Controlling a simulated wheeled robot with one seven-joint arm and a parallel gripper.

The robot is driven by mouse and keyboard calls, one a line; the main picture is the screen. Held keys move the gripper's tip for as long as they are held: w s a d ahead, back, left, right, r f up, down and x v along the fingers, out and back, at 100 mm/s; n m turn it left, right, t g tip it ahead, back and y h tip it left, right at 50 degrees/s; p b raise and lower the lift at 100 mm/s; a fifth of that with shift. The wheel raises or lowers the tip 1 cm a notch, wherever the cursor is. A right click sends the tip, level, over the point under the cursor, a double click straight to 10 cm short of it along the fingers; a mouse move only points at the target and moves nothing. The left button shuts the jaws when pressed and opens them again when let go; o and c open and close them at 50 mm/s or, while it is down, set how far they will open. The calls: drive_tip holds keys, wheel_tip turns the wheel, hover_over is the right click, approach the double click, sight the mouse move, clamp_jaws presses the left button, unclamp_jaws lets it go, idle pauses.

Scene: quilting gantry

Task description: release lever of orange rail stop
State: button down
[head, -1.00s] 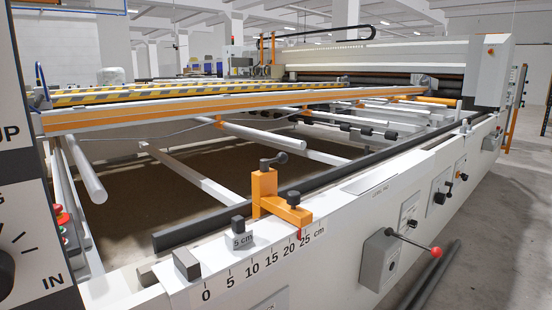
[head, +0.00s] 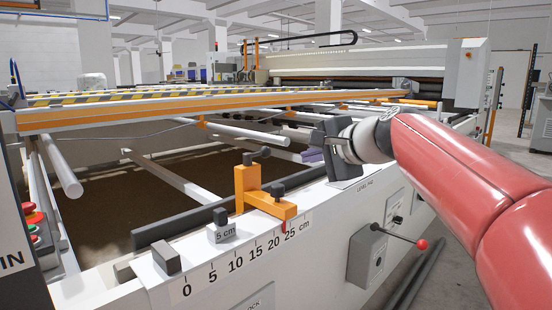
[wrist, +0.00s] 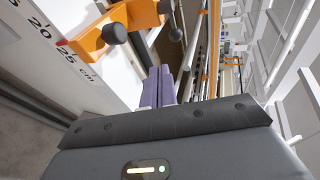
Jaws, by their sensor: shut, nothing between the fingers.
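The orange rail stop (head: 246,188) stands on the white side rail, its foot resting near the 20–25 cm part of the scale. A dark lever (head: 258,154) with a rounded knob sits on top of its post. A second dark knob (head: 277,191) stands on its foot. In the wrist view the stop (wrist: 97,37) is at upper left, with the lever (wrist: 174,25) at top centre and the foot knob (wrist: 115,33) left of it. My gripper (head: 310,155) is to the right of the stop, apart from it. Its purple fingers (wrist: 158,75) are shut and empty.
A grey 5 cm block (head: 221,228) and a dark end block (head: 167,257) sit on the rail left of the stop. A black bar (head: 190,222) runs behind it. A grey box with a red-knobbed handle (head: 421,244) projects from the machine's side below my arm.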

idle(0.3)
approach(257, 155)
drive_tip(key=w+d+f, duration=0.1)
drive_tip(key=w+f, duration=0.2)
drive_tip(key=f, duration=0.1)
drive_tip(key=shift+w+a+r+p, duration=0.2)
drive_tip(key=shift+w+a+p, duration=0.25)
drive_tip(key=shift+w, duration=0.4)
drive_tip(key=shift+w+a+r+p, duration=0.15)
drive_tip(key=shift+w+a+p, duration=0.15)
drive_tip(key=shift+w+a, duration=0.4)
drive_tip(key=shift+w+d, duration=0.25)
drive_tip(key=shift+d, duration=0.1)
